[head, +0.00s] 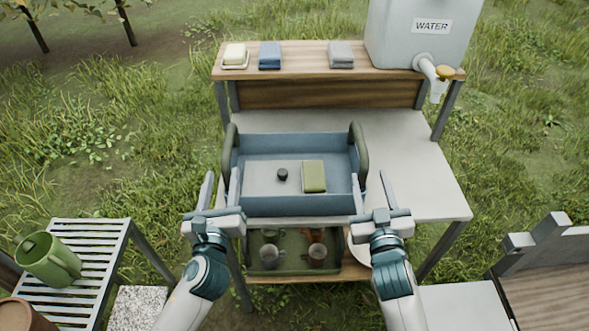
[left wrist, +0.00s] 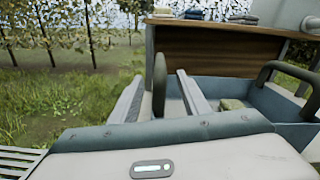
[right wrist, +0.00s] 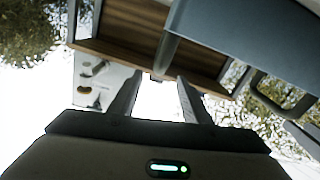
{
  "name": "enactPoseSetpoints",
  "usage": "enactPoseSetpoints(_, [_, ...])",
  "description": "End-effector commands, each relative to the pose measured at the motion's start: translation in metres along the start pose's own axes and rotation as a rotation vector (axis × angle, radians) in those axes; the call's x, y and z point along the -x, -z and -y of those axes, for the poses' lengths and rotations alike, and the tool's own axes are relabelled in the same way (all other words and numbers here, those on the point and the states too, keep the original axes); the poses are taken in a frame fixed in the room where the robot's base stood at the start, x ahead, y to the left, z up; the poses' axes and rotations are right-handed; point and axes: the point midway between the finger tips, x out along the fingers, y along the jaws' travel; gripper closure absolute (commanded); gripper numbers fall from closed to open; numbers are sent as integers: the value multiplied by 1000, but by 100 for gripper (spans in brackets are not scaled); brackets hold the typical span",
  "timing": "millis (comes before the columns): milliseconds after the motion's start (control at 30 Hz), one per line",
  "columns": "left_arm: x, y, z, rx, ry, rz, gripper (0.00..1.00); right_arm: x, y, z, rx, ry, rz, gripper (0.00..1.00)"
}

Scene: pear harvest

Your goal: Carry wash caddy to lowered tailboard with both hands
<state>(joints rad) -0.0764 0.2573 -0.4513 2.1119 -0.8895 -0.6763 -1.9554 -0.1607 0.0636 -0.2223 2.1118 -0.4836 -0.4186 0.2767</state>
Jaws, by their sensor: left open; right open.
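The wash caddy (head: 255,207), a blue open box with dark green upright handles at its ends, stands on the grey table. It holds a green folded cloth (head: 314,176) and a small dark round item (head: 283,174). My left gripper (head: 221,184) is open at its left handle, which shows between the fingers (left wrist: 159,85) in the left wrist view. My right gripper (head: 371,184) is open at the right handle (head: 359,150); the right wrist view looks upside down, with that handle between its fingers. A wooden surface with grey posts (head: 548,300) at lower right may be the tailboard.
A green tray (head: 292,262) with mugs sits below. A slatted rack (head: 85,240) with a green jug is left. The table's right side (head: 425,190) is clear.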

Motion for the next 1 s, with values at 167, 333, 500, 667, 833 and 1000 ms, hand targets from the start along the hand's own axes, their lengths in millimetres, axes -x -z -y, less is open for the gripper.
enactPoseSetpoints(167, [-31,-1,0,1,-2,2,58,-31,1,0,0,0,-2,56])
enactPoseSetpoints(333, [-59,-1,0,2,0,1,58,-59,1,0,0,0,-2,56])
enactPoseSetpoints(500, [-87,0,0,0,-1,0,58,-87,1,0,1,0,-1,56])
enactPoseSetpoints(667, [-109,0,0,1,-1,0,58,-109,0,0,0,0,0,56])
enactPoseSetpoints(833, [-124,0,0,1,0,0,58,-125,1,0,1,0,-1,56])
enactPoseSetpoints(1000, [-130,0,0,1,0,-1,58,-130,0,0,0,0,1,56])
